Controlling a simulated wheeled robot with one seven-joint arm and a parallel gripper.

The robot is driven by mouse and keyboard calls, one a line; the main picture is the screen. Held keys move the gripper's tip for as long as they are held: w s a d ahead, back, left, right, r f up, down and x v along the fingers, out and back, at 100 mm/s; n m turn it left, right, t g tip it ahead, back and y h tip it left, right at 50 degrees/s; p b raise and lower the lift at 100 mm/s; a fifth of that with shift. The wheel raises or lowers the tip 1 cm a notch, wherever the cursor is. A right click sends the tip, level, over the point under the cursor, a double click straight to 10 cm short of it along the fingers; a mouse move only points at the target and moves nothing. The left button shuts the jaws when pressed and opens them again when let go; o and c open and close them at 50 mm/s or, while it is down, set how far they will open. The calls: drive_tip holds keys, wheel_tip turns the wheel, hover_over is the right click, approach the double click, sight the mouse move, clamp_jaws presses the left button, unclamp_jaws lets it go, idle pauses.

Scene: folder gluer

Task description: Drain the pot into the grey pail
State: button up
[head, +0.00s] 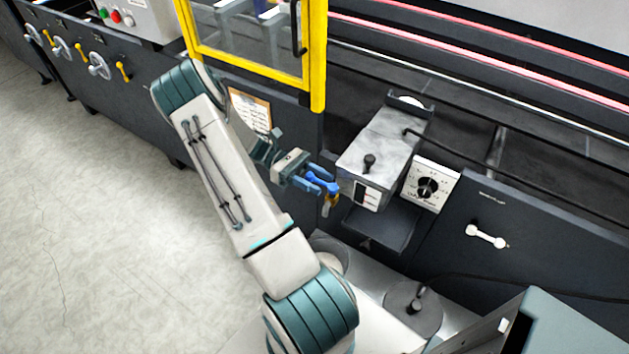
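The pot is a grey metal box (385,146) with a black knob on its lid, mounted at the machine's side right of centre. A brass drain valve (329,204) with a bright blue handle (328,186) is at its lower left. My gripper (315,179) is at the blue handle, its slate-blue fingers apart on either side of it. Whether they pinch it is too small to tell. The grey pail (330,252) is below the valve, partly hidden behind my arm. I see no stream of glue.
A yellow-framed guard door (318,60) stands above my gripper. Open floor (80,220) is at left.

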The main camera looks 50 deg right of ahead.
drive_tip(key=w+a+b, duration=0.1)
drive_tip(key=w, duration=1.2)
drive_tip(key=shift+w+a+b, duration=0.3)
drive_tip(key=shift+a+b, duration=0.05)
drive_tip(key=shift+a, duration=0.05)
drive_tip(key=shift+r, duration=0.1)
drive_tip(key=s+a+r+m+t+p, duration=0.1)
drive_tip(key=s+a+r+t, duration=0.3)
drive_tip(key=a+r+t, duration=0.2)
drive_tip(key=s+a+r+m+t+y+p, duration=0.1)
drive_tip(key=s+a+r+t, duration=0.3)
drive_tip(key=a+r+t, duration=0.3)
drive_tip(key=s+a+r+m+t+y+p, duration=0.1)
drive_tip(key=s+a+r+m+t+p, duration=0.1)
drive_tip(key=s+a+r+t, duration=0.2)
drive_tip(key=a+r+t, duration=0.3)
drive_tip(key=a, duration=0.5)
drive_tip(key=shift+a+r+t, duration=0.25)
drive_tip(key=shift+a+t, duration=0.05)
drive_tip(key=shift+a, duration=0.1)
